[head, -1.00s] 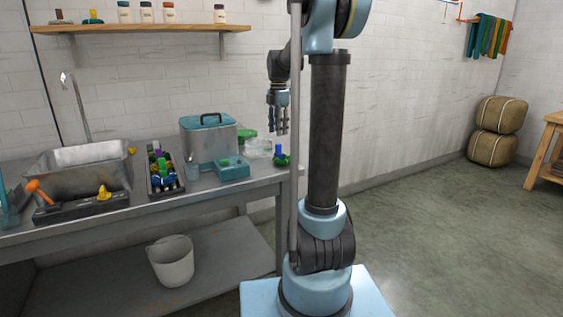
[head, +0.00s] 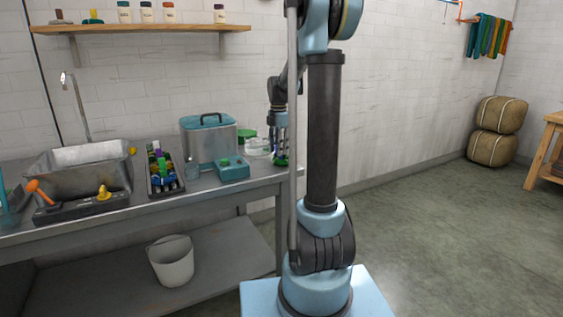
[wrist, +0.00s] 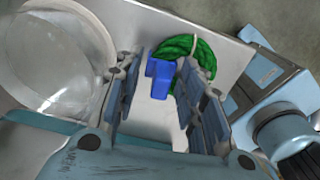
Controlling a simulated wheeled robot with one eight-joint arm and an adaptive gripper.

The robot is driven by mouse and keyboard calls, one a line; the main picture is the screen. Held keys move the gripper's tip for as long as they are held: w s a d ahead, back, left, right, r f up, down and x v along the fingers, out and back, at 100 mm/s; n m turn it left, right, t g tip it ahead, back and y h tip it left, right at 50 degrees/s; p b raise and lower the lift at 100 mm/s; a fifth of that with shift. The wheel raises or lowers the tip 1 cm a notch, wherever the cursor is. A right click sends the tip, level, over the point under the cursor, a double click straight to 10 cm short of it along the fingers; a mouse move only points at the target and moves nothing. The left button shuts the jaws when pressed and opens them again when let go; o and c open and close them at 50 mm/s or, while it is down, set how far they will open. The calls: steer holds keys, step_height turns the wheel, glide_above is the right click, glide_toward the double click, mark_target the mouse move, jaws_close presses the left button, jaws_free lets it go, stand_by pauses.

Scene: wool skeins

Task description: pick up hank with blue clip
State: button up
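The green hank (wrist: 190,46) lies on the bench top near its right end, with a blue clip (wrist: 160,77) standing up beside it in the wrist view. In the head view the hank (head: 281,162) is small and partly covered by my fingers. My gripper (wrist: 165,66) is open, pointing down, with one finger on each side of the clip. The fingers look apart from the clip, and bench surface shows between them. In the head view my gripper (head: 280,147) is low over the bench's right end.
A clear round bowl (wrist: 45,55) lies close to the left finger in the wrist view. A teal box (head: 232,170) and a lidded pot (head: 208,146) stand left of the hank. The bench edge is close by.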

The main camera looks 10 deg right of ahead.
jaws_close()
